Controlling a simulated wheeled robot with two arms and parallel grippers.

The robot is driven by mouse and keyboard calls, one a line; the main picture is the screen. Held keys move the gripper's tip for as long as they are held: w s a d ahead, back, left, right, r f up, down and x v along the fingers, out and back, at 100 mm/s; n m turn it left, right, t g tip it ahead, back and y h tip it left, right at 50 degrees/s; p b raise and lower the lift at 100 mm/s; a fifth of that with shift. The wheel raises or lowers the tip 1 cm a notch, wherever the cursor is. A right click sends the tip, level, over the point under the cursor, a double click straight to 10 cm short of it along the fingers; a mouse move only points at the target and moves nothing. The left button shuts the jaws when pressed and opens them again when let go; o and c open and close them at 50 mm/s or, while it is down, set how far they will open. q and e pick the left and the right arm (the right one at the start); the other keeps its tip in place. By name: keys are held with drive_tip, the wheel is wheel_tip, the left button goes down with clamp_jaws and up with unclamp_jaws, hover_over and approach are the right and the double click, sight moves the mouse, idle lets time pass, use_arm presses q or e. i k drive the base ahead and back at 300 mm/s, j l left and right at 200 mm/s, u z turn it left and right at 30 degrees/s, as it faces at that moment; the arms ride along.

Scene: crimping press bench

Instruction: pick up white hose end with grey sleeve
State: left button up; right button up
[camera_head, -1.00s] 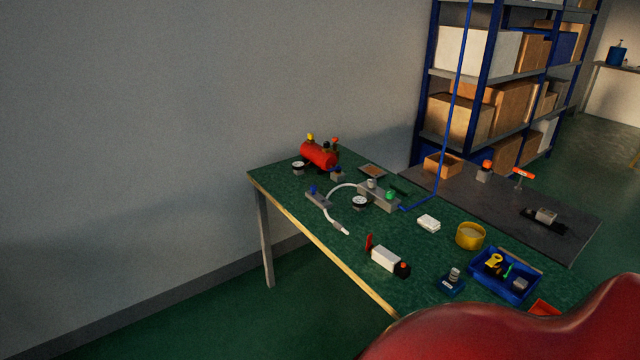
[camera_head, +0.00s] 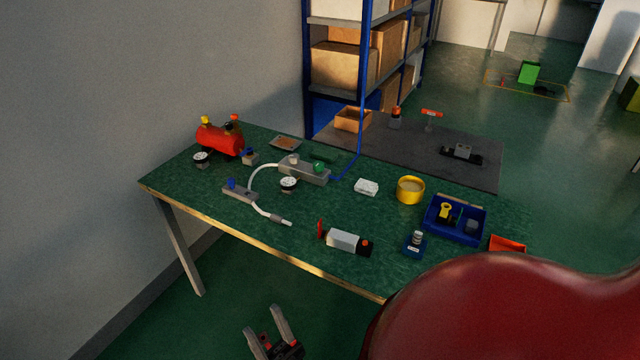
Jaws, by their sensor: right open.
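The white hose end (camera_head: 288,224) with its grey sleeve (camera_head: 275,218) lies on the green bench top near its front edge. Its white hose (camera_head: 260,209) runs back left to a grey block with a blue knob (camera_head: 238,190). My right gripper (camera_head: 260,320) shows at the bottom of the view, its two grey fingers apart and nothing between them. It is below the hose end in the picture, in front of the bench edge and apart from the hose. My left gripper is not in view.
A white and black tool with a red disc (camera_head: 343,241) lies right of the hose end. A gauge (camera_head: 289,184), a grey manifold (camera_head: 304,170), a red tank (camera_head: 219,139), a yellow tub (camera_head: 410,190) and a blue tray (camera_head: 456,235) stand around. The bench's front edge (camera_head: 250,252) is clear.

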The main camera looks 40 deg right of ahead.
sight(277, 219)
drive_tip(key=i+z, duration=0.25)
drive_tip(key=z, duration=0.25)
drive_tip(key=i+j+z, duration=0.1)
drive_tip(key=i+z, duration=0.15)
drive_tip(key=z, duration=0.2)
drive_tip(key=i+j+z, duration=0.2)
drive_tip(key=z, duration=0.3)
drive_tip(key=i+j+z, duration=0.25)
drive_tip(key=z, duration=0.25)
drive_tip(key=i+j+z, duration=0.1)
drive_tip(key=j+z, duration=0.35)
drive_tip(key=l, duration=0.1)
